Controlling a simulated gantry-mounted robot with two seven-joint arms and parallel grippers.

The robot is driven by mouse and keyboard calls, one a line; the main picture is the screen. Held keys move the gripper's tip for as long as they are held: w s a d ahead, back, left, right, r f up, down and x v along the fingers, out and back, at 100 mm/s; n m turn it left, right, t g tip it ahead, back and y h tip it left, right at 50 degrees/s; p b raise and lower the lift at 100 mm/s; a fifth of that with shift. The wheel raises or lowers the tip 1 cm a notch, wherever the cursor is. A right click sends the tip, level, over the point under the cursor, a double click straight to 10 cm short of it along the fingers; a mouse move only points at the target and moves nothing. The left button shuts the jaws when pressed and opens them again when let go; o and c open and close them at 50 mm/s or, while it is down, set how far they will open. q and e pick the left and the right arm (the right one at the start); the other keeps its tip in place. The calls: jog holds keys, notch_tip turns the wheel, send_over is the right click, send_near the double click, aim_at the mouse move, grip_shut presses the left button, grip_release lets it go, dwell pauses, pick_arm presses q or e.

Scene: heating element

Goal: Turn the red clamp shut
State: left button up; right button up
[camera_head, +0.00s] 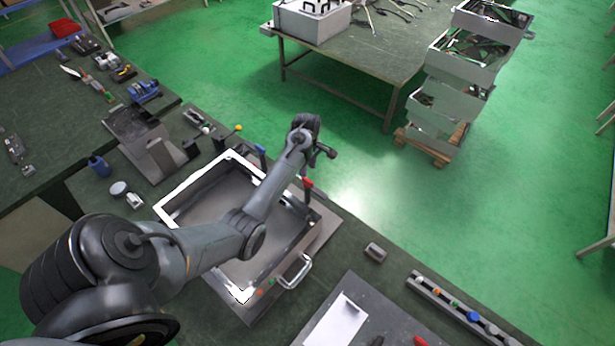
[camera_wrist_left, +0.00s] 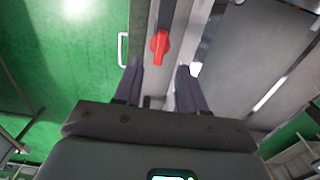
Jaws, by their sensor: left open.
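The red clamp (camera_head: 308,183) sits on the right edge of the metal frame (camera_head: 180,190), below my left gripper in the head view. In the left wrist view the red clamp (camera_wrist_left: 160,46) is a red handle on a grey rail, pointing along the rail. My left gripper (camera_wrist_left: 159,70) is open and empty. The handle lies just beyond its fingertips, in line with the gap between them, with no contact visible. In the head view the left gripper (camera_head: 322,152) is small and partly hidden by its own wrist. My right gripper is not in view.
A blue clamp (camera_head: 260,151) stands on the frame's far edge. A metal handle (camera_head: 297,272) juts from the near right side. Open green floor lies beyond the bench.

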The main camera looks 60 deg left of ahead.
aim_at(308, 180)
pick_arm(q)
jog(key=shift+f, duration=3.1)
grip_shut()
